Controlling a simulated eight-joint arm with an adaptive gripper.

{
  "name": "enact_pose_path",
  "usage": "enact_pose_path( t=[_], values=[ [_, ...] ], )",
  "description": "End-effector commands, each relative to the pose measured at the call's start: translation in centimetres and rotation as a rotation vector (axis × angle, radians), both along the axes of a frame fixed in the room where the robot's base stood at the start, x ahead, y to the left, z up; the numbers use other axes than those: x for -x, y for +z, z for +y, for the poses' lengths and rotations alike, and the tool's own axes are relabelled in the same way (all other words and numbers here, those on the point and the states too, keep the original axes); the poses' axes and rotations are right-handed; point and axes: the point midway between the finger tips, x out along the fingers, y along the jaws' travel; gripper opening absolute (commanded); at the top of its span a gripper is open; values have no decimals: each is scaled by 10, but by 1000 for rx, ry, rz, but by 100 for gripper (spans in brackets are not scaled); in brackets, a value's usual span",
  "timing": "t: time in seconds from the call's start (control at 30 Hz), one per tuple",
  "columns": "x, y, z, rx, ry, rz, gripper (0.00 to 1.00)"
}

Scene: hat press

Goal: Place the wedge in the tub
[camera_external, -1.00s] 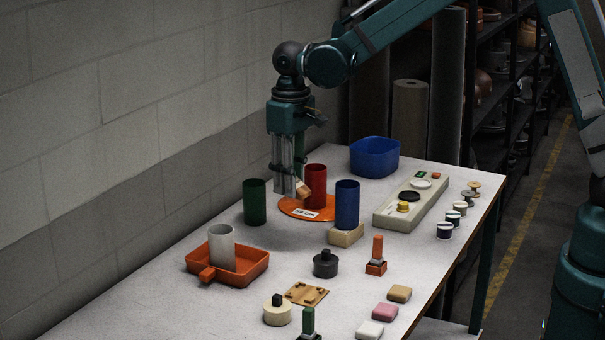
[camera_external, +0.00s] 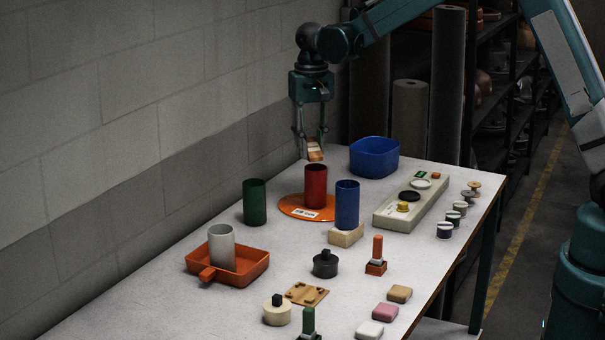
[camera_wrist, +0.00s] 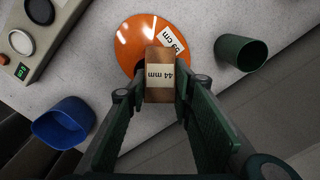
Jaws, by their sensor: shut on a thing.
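My gripper (camera_external: 314,142) is shut on the wedge (camera_external: 315,150), a small wooden block with a pale label. It is held in the air above the back of the table, to the left of the tub. In the wrist view the wedge (camera_wrist: 160,76) sits between the two fingers, and its label reads 44 mm. The tub (camera_external: 374,158) is a blue open container at the table's back edge. It also shows at the lower left of the wrist view (camera_wrist: 64,123). It looks empty, though its floor is only partly seen.
A red cylinder (camera_external: 315,186) stands on an orange disc (camera_external: 290,208) below my gripper. A green cylinder (camera_external: 254,202) and a blue cylinder (camera_external: 347,204) on a block stand nearby. A panel with buttons (camera_external: 386,215) lies to the right. The wall runs along the left.

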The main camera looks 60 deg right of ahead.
Motion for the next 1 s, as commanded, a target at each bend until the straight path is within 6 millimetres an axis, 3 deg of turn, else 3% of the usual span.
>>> enact_pose_path(
  t=[0.03,0.47,1.0],
  values=[
    [-2,0,-18,0,-36,0,12],
    [-3,0,-154,0,-339,0,12],
    [27,-2,-322,-1,-708,-1,12]
  ],
)
